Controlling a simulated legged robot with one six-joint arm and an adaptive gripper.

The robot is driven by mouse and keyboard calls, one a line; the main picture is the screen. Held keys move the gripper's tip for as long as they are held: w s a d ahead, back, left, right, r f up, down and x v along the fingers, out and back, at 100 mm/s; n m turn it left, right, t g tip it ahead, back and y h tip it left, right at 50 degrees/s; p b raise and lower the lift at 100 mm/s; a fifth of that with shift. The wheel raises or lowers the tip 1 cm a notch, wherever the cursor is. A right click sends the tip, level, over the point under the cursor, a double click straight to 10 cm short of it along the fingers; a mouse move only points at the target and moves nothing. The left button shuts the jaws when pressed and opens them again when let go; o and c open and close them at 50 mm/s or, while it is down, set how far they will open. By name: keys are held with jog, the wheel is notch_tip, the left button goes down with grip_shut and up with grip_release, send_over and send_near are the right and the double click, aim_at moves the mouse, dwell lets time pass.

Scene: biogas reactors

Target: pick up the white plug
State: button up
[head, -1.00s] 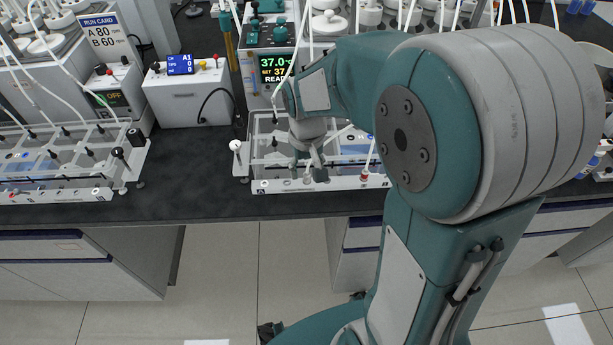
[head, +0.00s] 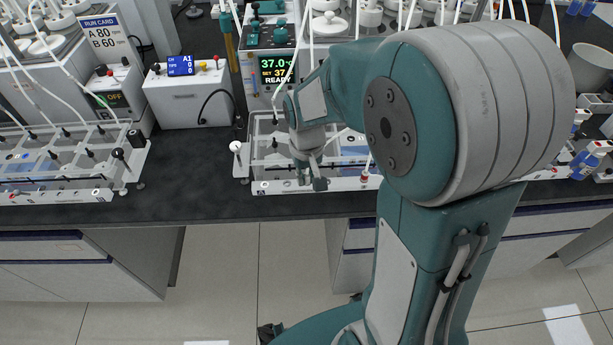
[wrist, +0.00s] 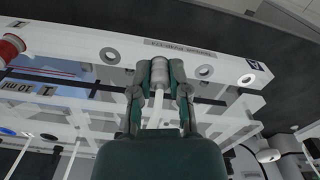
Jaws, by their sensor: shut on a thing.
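My gripper (head: 310,181) is over the front rail of the rack (head: 272,187) in the head view. In the wrist view, my gripper (wrist: 160,75) has both fingers closed around a pale, whitish cylindrical plug (wrist: 161,69). A thin white tube or stem runs back from the plug between the fingers. The plug lies over the white front rail (wrist: 130,48), in line with its round holes. I cannot tell whether the plug's end is in a hole or clear of it. In the head view, my fingers mostly hide the plug.
A white ball-topped knob (head: 236,147) stands at the rack's left end. A red-ringed fitting (wrist: 11,46) sits on the rail in the wrist view. A second rack (head: 60,190) is to the left, with bare dark bench between. Thin tubes hang behind my gripper.

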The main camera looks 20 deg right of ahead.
aim_at(306, 174)
jog(key=shift+r, duration=0.5)
notch_tip(306, 174, up, 2)
jog(key=shift+r, duration=0.25)
jog(key=s+r, duration=0.9)
jog(key=s, duration=0.5)
jog(key=shift+r, duration=0.25)
jog(key=shift+r, duration=1.55)
jog(key=shift+r, duration=0.7)
jog(key=shift+w, duration=0.1)
